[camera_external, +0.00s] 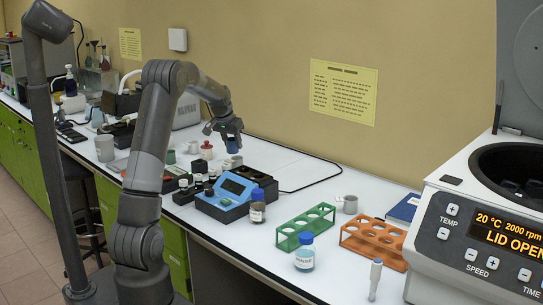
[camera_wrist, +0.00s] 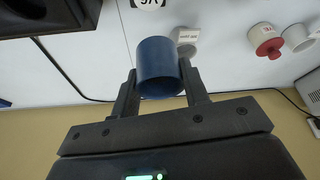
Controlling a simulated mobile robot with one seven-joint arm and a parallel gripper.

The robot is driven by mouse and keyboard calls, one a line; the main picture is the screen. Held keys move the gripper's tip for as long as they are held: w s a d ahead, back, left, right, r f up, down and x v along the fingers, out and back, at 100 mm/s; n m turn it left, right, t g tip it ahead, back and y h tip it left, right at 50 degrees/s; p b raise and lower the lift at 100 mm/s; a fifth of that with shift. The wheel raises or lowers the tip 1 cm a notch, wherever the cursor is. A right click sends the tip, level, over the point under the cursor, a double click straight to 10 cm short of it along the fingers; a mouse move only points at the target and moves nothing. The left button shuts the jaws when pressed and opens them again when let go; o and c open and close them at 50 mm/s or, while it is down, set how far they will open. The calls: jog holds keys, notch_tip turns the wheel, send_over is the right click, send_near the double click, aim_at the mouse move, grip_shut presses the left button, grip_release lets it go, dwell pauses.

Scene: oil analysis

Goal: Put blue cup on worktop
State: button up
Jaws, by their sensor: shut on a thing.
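The blue cup (camera_external: 232,145) is between the fingers of my gripper (camera_external: 229,130), which is shut on it. In the wrist view the blue cup (camera_wrist: 158,66) fills the gap between both dark fingers (camera_wrist: 160,92). In the external view the cup appears above the white worktop (camera_external: 292,162), towards its back edge; the exact height is hard to tell. The fingers and hand hide part of the cup in the external view.
A red-and-white container (camera_external: 206,150) and a white cup (camera_external: 236,160) stand close to the held cup. The blue device (camera_external: 225,198) and a dark block with wells (camera_external: 249,180) are in front. A green rack (camera_external: 303,226) stands right. Clear worktop lies along the wall.

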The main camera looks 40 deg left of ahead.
jog(key=w+d+m+h, duration=0.1)
jog(key=w+d+m, duration=0.2)
jog(key=d, duration=1.9)
jog(key=s+d+r+m+h, duration=0.1)
jog(key=s+d, duration=0.2)
jog(key=d, duration=0.8)
jog(key=s+d+m, duration=0.2)
jog(key=s+d, duration=0.2)
jog(key=d, duration=0.8)
jog(key=s+d+m+h, duration=0.1)
jog(key=s+d+m, duration=0.2)
jog(key=s+d, duration=1.15)
jog(key=s+d+f+m+g+h, duration=0.1)
jog(key=s+d+m, duration=0.1)
jog(key=s+d, duration=0.45)
jog(key=s+d+m, duration=0.1)
jog(key=s+d, duration=0.3)
jog(key=s, duration=0.6)
jog(key=w+a+f, duration=0.1)
jog(key=w+f, duration=0.1)
jog(key=w, duration=0.1)
jog(key=w+a+f, duration=0.1)
jog(key=w+f, duration=0.1)
jog(key=w, duration=0.2)
jog(key=w+a+f, duration=0.1)
jog(key=w+f, duration=0.2)
jog(key=shift+w, duration=0.25)
jog(key=shift+f, duration=2.05)
jog(key=shift+f, duration=0.1)
